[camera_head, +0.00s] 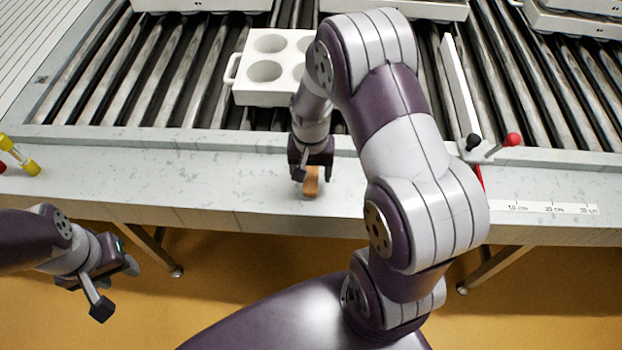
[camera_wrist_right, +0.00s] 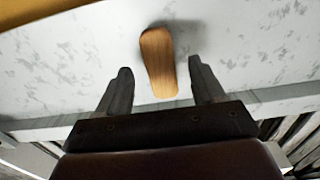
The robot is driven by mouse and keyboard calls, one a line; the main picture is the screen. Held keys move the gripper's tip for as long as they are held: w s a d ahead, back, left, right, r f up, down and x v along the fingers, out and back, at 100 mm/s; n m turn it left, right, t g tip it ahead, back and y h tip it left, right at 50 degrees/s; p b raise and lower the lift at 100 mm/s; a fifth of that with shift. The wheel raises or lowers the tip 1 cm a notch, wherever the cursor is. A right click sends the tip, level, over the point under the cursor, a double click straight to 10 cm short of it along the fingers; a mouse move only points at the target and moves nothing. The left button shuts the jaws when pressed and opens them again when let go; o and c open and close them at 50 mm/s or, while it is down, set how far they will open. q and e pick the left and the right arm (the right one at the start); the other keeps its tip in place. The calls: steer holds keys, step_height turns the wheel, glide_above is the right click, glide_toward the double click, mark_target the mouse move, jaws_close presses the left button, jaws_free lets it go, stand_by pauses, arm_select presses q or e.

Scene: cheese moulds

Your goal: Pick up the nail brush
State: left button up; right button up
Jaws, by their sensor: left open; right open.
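The nail brush (camera_head: 311,181) has an orange-brown wooden back and lies on the pale ledge in front of the roller conveyor. In the right wrist view the nail brush (camera_wrist_right: 159,62) lies lengthwise between the lines of my two fingers, mostly beyond their tips. My right gripper (camera_head: 312,176) is open just above the brush, and its fingers (camera_wrist_right: 158,72) show apart on either side without visible contact. Any bristles are hidden under the wooden back. My left gripper (camera_head: 117,287) is open and empty, low at the left in front of the ledge, away from the brush.
A white mould block (camera_head: 262,99) with round hollows stands on the rollers behind my right arm. A yellow-ended object (camera_head: 20,158) lies at the ledge's left end. A red-knobbed lever (camera_head: 510,140) and a ruler strip (camera_head: 550,208) are at the right. The ledge left of the brush is clear.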

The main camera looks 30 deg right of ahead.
step_height(320, 180, down, 2)
steer(key=shift+w+f, duration=0.1)
steer(key=c, duration=1.2)
steer(key=shift+c, duration=0.2)
step_height(320, 180, up, 5)
steer(key=shift+d+f, duration=0.1)
steer(key=shift+f, duration=0.05)
steer(key=s+d+r+p, duration=0.1)
steer(key=s+d+r, duration=0.4)
steer(key=s, duration=0.5)
steer(key=shift+s+d+r, duration=0.15)
steer(key=shift+s+r, duration=0.1)
steer(key=shift+r, duration=0.5)
